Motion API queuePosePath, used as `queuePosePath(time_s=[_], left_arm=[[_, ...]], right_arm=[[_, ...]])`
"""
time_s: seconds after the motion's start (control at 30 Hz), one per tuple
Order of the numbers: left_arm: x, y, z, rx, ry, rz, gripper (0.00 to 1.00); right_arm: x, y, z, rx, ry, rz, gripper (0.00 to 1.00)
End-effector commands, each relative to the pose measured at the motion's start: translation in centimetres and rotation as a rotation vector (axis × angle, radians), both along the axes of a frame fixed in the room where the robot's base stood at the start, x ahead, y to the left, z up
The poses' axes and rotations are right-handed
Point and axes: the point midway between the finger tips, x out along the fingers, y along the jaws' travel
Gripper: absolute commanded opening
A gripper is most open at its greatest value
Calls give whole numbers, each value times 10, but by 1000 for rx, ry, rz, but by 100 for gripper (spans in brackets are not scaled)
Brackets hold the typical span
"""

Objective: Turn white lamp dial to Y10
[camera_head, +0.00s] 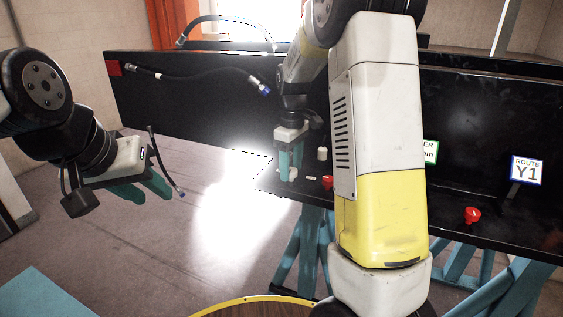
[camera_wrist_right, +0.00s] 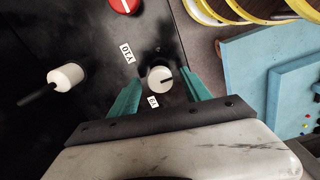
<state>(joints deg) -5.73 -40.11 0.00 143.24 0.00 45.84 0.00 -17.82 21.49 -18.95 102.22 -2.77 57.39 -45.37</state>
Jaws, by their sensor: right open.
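The white dial (camera_wrist_right: 160,78) sits on the black panel in the right wrist view, between the two teal fingers of my right gripper (camera_wrist_right: 161,82). The fingers stand apart on either side of it; contact is not clear. A dark mark on the dial points to the right. A Y10 label (camera_wrist_right: 127,53) is at its upper left, and a smaller label (camera_wrist_right: 152,101) is just below it. In the head view my right gripper (camera_head: 291,160) points down at the panel, and the dial is largely hidden. My left gripper (camera_head: 143,187) is open and empty, off to the left.
A white knob with a black lever (camera_wrist_right: 65,77) and a red knob (camera_wrist_right: 125,5) are near the dial. Another red knob (camera_head: 472,215) and a ROUTE Y1 sign (camera_head: 526,170) are at right. A hose (camera_head: 200,78) hangs on the black board. My right arm hides the panel's middle.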

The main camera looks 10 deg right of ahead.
Motion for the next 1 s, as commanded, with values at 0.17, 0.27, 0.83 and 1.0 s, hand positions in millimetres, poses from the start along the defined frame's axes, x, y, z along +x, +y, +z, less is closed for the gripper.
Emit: queuePosePath(time_s=[0.17,0.27,0.83,1.0], left_arm=[[0,0,0,0,0,0,36],[0,0,0,0,0,0,36],[0,0,0,0,0,0,36],[0,0,0,0,0,0,36]], right_arm=[[0,0,0,0,0,0,44],[0,0,0,0,0,0,25],[0,0,1,0,0,-88,0],[0,0,1,-1,-1,-209,0]])
